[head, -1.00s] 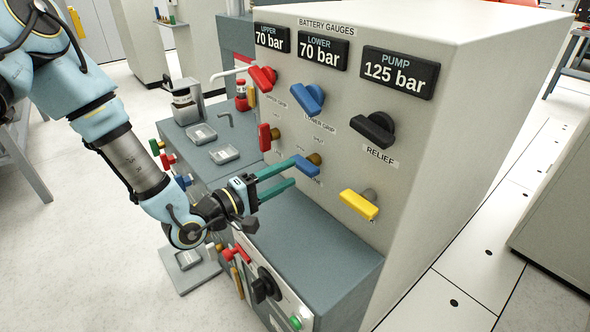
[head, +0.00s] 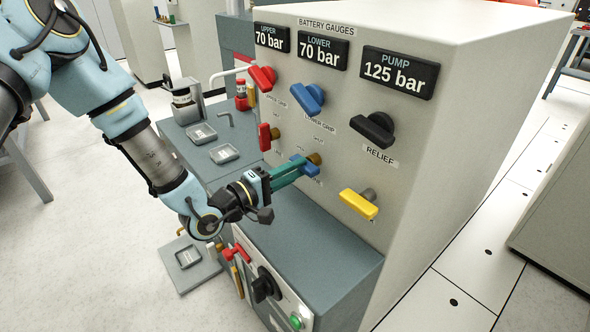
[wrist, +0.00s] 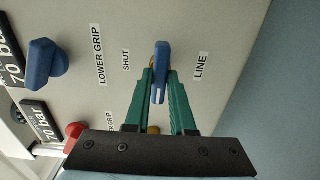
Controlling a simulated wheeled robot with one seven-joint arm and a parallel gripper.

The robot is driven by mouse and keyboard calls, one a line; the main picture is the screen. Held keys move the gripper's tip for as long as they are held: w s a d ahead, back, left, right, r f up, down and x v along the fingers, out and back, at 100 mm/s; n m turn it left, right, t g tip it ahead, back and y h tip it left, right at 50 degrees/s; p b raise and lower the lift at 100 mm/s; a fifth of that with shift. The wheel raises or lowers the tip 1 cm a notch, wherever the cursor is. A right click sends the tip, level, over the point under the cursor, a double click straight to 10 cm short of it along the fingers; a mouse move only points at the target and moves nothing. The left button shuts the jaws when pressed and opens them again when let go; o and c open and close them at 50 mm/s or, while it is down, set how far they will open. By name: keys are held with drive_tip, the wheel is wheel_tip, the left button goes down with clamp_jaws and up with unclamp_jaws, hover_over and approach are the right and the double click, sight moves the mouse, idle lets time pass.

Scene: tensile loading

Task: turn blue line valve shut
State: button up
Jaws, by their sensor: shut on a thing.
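The blue line valve has a flat blue lever (head: 311,170) on a brass stem (head: 315,158), low on the panel's face. In the wrist view the lever (wrist: 161,62) stands edge-on between the SHUT label (wrist: 126,60) on its left and the LINE label (wrist: 201,67) on its right. My gripper (head: 299,170) is shut on this lever, with a green finger on each side. In the wrist view the fingertips (wrist: 160,82) pinch it; the fingers hide part of the lever and its labels in the head view.
A larger blue knob (head: 308,98) marked LOWER GRIP is above. A red lever (head: 265,137) is left, a yellow lever (head: 359,204) lower right, and a black RELIEF knob (head: 374,130) upper right. The grey bench ledge (head: 310,240) below is clear.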

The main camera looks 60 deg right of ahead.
clamp_jaws()
drive_tip(key=shift+m, duration=0.3)
drive_tip(key=m+b, duration=0.2)
drive_tip(key=m, duration=0.1)
drive_tip(key=shift+f, duration=0.15)
drive_tip(key=m+b, duration=0.3)
drive_tip(key=m, duration=0.2)
drive_tip(key=shift+m, duration=0.4)
drive_tip(key=m+b, duration=0.3)
drive_tip(key=m, duration=0.1)
drive_tip(key=shift+m+b, duration=1.5)
drive_tip(key=shift+m, duration=0.6)
